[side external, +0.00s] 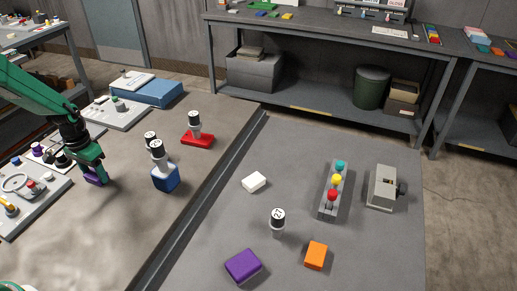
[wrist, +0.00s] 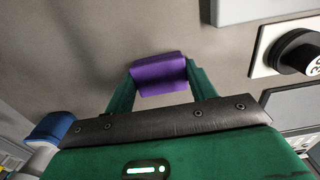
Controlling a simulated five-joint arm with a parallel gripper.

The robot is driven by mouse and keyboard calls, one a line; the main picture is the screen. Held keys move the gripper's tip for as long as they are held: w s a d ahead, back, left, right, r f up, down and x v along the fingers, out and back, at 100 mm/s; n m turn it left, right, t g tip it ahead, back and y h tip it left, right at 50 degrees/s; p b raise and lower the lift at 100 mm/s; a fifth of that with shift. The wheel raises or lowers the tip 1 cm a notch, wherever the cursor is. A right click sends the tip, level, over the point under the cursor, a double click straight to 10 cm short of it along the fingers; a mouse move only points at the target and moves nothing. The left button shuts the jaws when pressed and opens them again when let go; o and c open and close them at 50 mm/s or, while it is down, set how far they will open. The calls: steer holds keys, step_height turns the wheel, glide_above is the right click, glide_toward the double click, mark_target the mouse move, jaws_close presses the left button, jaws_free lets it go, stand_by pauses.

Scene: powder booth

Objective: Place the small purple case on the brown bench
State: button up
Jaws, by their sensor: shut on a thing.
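The small purple case (side external: 97,179) is held between the fingertips of my green gripper (side external: 91,165), at the left over the brown bench (side external: 110,235). In the wrist view the purple case (wrist: 159,72) spans the gap between the two green fingers of my gripper (wrist: 160,80). The case is at or just above the bench surface; I cannot tell whether it touches. A larger purple block (side external: 243,266) lies apart on the grey surface (side external: 205,240) to the right.
Control panels (side external: 35,195) lie left of my gripper. A blue block with knobs (side external: 165,178) and a red block with a knob (side external: 197,138) stand to its right. A dark rail (side external: 205,187) divides the surfaces. The brown bench's front middle is clear.

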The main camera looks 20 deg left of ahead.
mark_target(94, 174)
steer(key=shift+r, duration=0.1)
steer(key=shift+r, duration=0.85)
step_height(94, 174, up, 2)
steer(key=shift+r, duration=0.2)
steer(key=s+d+r, duration=0.1)
steer(key=d+r, duration=0.5)
steer(key=d, duration=0.5)
steer(key=shift+s+d+r, duration=0.3)
steer(key=shift+s+r, duration=0.1)
steer(key=w+d+r, duration=0.2)
steer(key=d+r, duration=0.2)
steer(key=r, duration=0.3)
steer(key=shift+w+d+r, duration=0.2)
steer(key=shift+r, duration=0.2)
